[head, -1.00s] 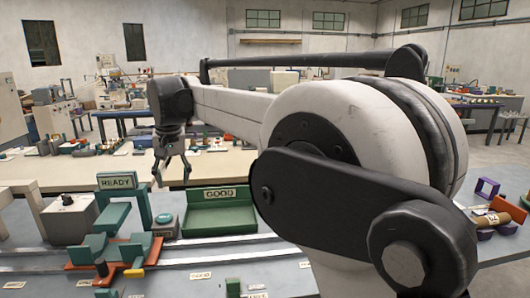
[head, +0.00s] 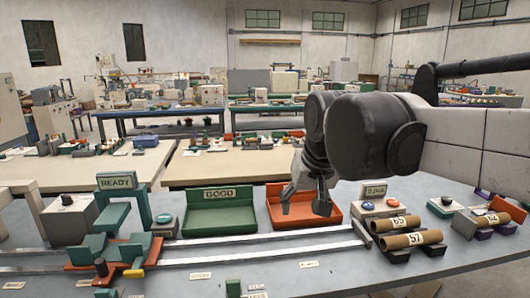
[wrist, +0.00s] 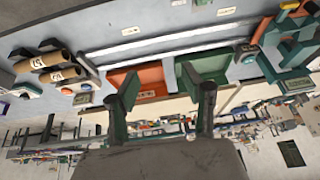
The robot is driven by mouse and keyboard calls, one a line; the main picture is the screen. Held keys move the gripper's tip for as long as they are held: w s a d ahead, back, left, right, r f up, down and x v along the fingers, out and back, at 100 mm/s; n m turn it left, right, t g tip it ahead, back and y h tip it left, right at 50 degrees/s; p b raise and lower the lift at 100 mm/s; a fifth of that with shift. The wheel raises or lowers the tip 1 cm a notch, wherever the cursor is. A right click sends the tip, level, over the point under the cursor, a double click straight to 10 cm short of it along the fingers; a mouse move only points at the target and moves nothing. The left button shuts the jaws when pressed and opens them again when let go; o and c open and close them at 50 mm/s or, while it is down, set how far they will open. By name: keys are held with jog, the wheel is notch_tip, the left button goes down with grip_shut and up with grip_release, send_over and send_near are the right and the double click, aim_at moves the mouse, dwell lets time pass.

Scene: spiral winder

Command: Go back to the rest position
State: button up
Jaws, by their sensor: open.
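My gripper (head: 304,204) hangs from my arm in front of the orange tray (head: 338,214) in the head view, with its fingers apart and nothing between them. In the wrist view my gripper (wrist: 160,85) also shows two spread, empty fingers. It is above the bench (head: 230,272), and its height over the tray is hard to tell. My arm reaches in from the right. The rest position is not marked in any view.
A green tray marked GOOD (head: 218,220) stands left of the orange one. A green READY stand (head: 120,205) is farther left. Cardboard tubes marked 65 (head: 394,223) and 57 (head: 411,239) lie at the right. Two rails (head: 250,244) run along the bench; the bench front is mostly clear.

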jog(key=s+d+f+t, duration=0.1)
jog(key=s+d+f, duration=0.5)
jog(key=s, duration=0.2)
jog(key=s+d+f+m+t+h, duration=0.1)
jog(key=s+d+f, duration=0.5)
jog(key=s, duration=0.2)
jog(key=shift+s+d, duration=0.1)
